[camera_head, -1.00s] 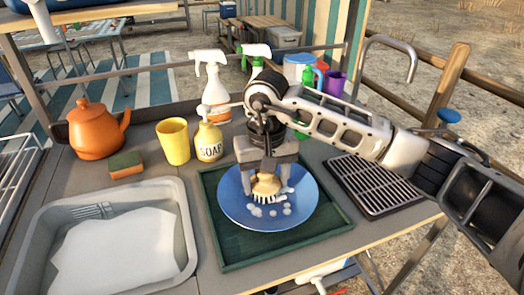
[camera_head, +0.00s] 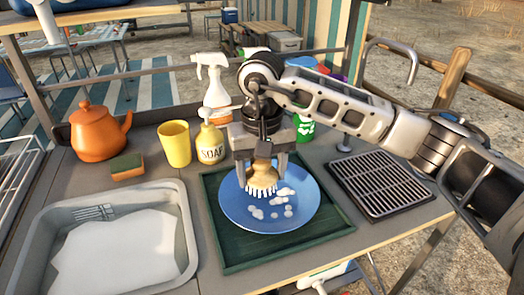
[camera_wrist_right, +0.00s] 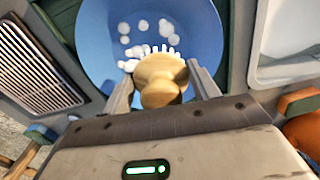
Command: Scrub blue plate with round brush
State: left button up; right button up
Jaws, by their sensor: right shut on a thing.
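The blue plate (camera_head: 300,212) lies on a dark green tray (camera_head: 232,258) on the counter, with several white foam spots on its surface. My right gripper (camera_head: 262,178) is shut on the wooden round brush (camera_head: 262,172) and holds it bristles down over the upper left part of the plate. In the right wrist view the brush (camera_wrist_right: 160,78) sits between the two fingers, with foam spots beside its bristles on the plate (camera_wrist_right: 200,30). I cannot tell whether the bristle tips touch the plate. My left gripper is not in view.
A sink basin (camera_head: 190,225) with white suds lies left of the tray. A sponge (camera_head: 127,166), orange kettle (camera_head: 98,135), yellow cup (camera_head: 174,144), soap bottle (camera_head: 210,146) and spray bottle (camera_head: 215,92) stand behind. A black drying rack (camera_head: 380,185) is at right.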

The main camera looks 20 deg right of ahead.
jog(key=shift+r+p, duration=1)
jog(key=shift+r, duration=1.35)
jog(key=shift+s+f, duration=0.1)
